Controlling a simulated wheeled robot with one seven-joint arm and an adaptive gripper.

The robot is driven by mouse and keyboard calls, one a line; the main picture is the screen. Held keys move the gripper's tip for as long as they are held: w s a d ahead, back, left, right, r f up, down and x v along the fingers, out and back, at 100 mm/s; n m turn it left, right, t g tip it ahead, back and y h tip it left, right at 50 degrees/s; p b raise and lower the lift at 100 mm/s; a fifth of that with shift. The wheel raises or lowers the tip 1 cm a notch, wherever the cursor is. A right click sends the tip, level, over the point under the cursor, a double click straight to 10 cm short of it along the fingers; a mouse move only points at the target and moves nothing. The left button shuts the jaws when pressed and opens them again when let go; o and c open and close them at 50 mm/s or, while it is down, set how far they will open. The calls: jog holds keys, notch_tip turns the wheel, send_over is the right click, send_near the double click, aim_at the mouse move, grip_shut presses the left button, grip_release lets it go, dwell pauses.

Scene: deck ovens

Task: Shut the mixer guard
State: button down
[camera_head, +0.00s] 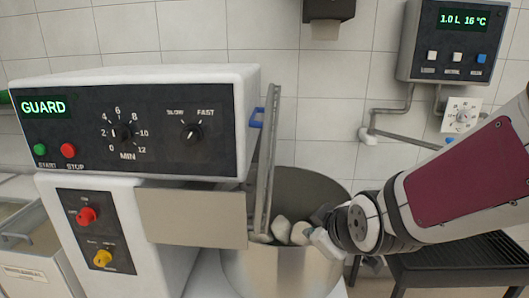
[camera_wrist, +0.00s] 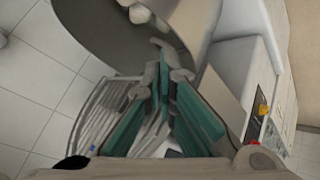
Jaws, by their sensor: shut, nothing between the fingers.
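The mixer (camera_head: 150,95) stands at left in the head view, its display reading GUARD. Its guard (camera_head: 268,165) is a metal frame standing nearly upright and edge-on over the bowl, with a blue piece (camera_head: 256,118) near its upper left. In the wrist view the guard (camera_wrist: 105,105) shows as a wire grille left of the fingers. The steel bowl (camera_head: 285,273) holds pale lumps (camera_head: 281,229). My gripper (camera_head: 322,233) is shut and empty at the bowl's right rim, right of the guard. The wrist view shows its teal fingers (camera_wrist: 167,60); contact with the guard cannot be told.
A wall unit (camera_head: 455,45) reading 1.0 L 16 °C hangs at upper right, with pipes below it. A dark rack (camera_head: 460,262) stands at lower right. A pale bin (camera_head: 40,255) is at lower left. The tiled wall is close behind the mixer.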

jog(key=w+a+r+n+t+y+p, duration=0.1)
jog(key=a+r+n+t+y+p, duration=0.2)
jog(key=a+r+n+t+p, duration=0.75)
jog(key=shift+g, duration=0.85)
jog(key=b+x, duration=0.3)
jog(key=f+b+x, duration=0.1)
jog(key=x, duration=0.1)
jog(key=shift+a+b, duration=0.35)
jog(key=shift+b, duration=0.05)
jog(key=b, duration=0.3)
jog(key=shift+w, duration=0.2)
jog(key=b, duration=0.2)
jog(key=shift+f+n+b, duration=0.15)
jog(key=shift+n+b, duration=0.1)
jog(key=shift+b, duration=0.15)
jog(key=shift+x, duration=2.45)
jog(key=shift+a, duration=0.1)
